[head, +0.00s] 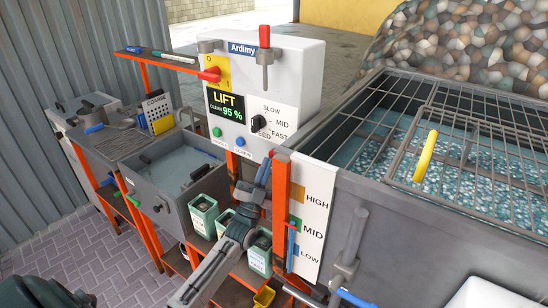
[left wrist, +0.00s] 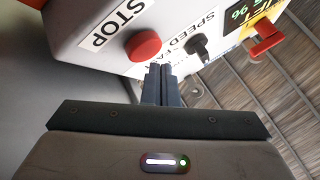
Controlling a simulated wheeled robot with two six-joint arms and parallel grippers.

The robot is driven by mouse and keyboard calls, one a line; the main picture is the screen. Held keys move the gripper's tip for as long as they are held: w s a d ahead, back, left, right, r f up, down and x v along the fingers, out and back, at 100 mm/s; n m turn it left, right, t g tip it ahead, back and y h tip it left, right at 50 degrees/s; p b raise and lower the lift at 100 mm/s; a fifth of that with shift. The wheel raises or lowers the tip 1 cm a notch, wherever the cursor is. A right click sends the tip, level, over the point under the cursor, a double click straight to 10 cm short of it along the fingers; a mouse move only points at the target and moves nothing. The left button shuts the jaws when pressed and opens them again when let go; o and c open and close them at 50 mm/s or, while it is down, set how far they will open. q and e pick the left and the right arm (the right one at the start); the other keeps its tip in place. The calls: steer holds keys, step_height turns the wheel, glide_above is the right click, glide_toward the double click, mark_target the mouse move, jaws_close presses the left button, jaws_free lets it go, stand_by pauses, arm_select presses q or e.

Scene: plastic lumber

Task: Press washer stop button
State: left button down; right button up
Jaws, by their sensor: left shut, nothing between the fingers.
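The washer control panel (head: 262,88) is a white box with a display reading LIFT and CLEAN 95 %. In the left wrist view a round red stop button (left wrist: 143,45) sits on it beside the STOP label (left wrist: 112,24). In the head view I cannot make the stop button out; my gripper is in front of the panel's lower edge. My left gripper (head: 264,168) is shut and empty, raised to the panel. In the left wrist view its fingertips (left wrist: 158,70) are just below the button; I cannot tell whether they touch.
The panel also has a black speed knob (head: 258,122), a green button (head: 217,132), a blue button (head: 240,142) and a red switch lever (head: 210,74). An orange post (head: 281,195) stands close to my gripper. A washer tank with a wire grid (head: 480,130) is at right.

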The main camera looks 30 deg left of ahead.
stand_by(0.8)
arm_select(q)
steer(key=shift+w, duration=0.1)
steer(key=shift+w, duration=0.3)
steer(key=shift+w+b, duration=0.25)
steer(key=shift+b, duration=0.1)
stand_by(0.4)
steer(key=shift+w+d, duration=0.1)
steer(key=shift+w, duration=0.15)
stand_by(0.5)
steer(key=shift+s+p, duration=0.45)
steer(key=shift+s, duration=0.5)
